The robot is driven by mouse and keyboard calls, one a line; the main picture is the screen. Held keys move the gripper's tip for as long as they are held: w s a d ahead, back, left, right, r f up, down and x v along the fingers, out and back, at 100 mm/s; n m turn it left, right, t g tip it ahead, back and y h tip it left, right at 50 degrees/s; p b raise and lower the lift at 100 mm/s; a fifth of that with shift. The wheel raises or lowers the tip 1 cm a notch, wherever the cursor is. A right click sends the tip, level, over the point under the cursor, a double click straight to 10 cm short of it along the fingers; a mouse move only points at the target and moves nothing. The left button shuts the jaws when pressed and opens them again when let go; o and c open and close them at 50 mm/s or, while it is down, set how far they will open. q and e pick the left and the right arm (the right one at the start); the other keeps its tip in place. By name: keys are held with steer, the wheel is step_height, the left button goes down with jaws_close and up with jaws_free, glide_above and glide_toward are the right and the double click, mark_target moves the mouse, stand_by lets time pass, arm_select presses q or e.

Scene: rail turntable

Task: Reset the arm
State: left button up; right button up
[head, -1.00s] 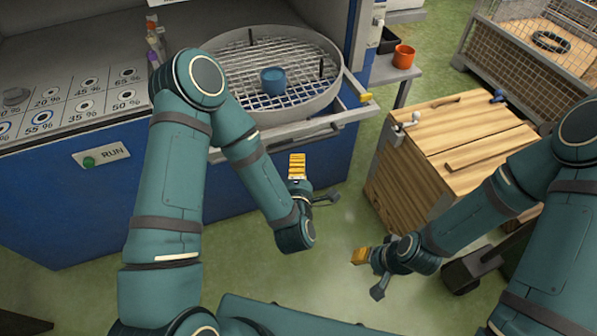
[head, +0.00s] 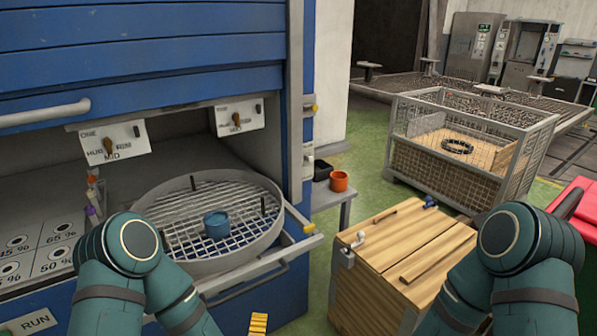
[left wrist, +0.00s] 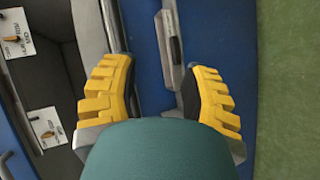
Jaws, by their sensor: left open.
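My left arm comes in at the bottom left of the head view, in front of the blue cabinet. Only a yellow finger of my left gripper (head: 258,324) shows there, at the bottom edge. In the left wrist view my left gripper (left wrist: 160,98) is open, with two yellow ribbed fingers wide apart and nothing between them. Beyond the fingers are the cabinet's blue front and a grey bar. My right arm shows bent at the right of the head view, in front of the wooden chest; its gripper is below the picture.
A round grated turntable (head: 165,262) with a blue cup (head: 216,224) on it sits in the open blue cabinet (head: 200,60). A wooden chest (head: 400,262) stands centre right. An orange pot (head: 339,181) is on a small side table. A mesh crate (head: 445,178) stands behind.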

arm_select(q)
steer(key=s+f+m+g+h, duration=0.4)
steer(key=s+f+m+g, duration=0.5)
steer(key=s+m+g, duration=0.3)
steer(key=s+m, duration=0.1)
steer(key=m, duration=0.2)
steer(key=shift+s+f+m+h, duration=0.2)
steer(key=shift+m+h, duration=0.1)
